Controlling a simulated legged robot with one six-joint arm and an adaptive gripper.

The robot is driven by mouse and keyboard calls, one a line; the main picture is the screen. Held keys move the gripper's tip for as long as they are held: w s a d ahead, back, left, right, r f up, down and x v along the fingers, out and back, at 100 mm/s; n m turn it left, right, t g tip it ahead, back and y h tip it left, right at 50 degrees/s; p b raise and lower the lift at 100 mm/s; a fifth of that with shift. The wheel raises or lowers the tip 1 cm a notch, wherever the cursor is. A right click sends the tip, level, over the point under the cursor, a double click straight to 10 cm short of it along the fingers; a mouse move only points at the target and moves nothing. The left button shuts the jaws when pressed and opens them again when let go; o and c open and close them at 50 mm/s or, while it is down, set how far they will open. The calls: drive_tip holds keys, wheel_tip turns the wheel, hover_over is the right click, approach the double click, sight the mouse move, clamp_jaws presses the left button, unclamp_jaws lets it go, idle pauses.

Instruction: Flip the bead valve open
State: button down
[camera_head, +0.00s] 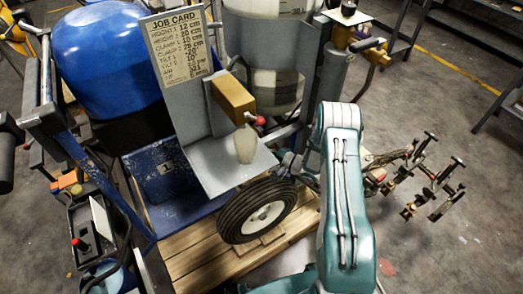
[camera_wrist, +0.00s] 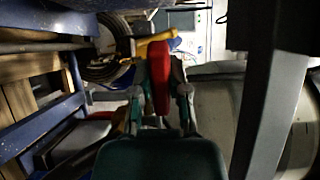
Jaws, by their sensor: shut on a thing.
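In the wrist view, my gripper (camera_wrist: 160,93) has its two fingers on either side of a long red lever (camera_wrist: 158,72), which looks like the bead valve's handle. The fingers are shut on it, and the lever stands nearly upright in the picture. A yellow part (camera_wrist: 150,42) lies just behind the lever's top. The valve body is mostly hidden by the lever and fingers. In the head view my teal arm covers the gripper, and the grip itself cannot be made out there.
The striper carries a blue tank (camera_head: 105,55), a job card (camera_head: 178,48) and a tan block (camera_head: 232,96) with a red knob (camera_head: 260,121). A wheel (camera_head: 240,222) rests on a wooden pallet (camera_head: 190,262). Metal brackets (camera_head: 437,185) stick out on the right, with open floor beyond.

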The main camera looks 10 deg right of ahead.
drive_tip(key=shift+s+a+f, duration=0.15)
drive_tip(key=shift+s+f, duration=0.05)
drive_tip(key=shift+f, duration=0.1)
drive_tip(key=c, duration=0.7)
unclamp_jaws()
drive_tip(key=shift+o, duration=0.5)
drive_tip(key=shift+r, duration=0.1)
drive_tip(key=shift+w, duration=0.1)
drive_tip(key=v, duration=1.2)
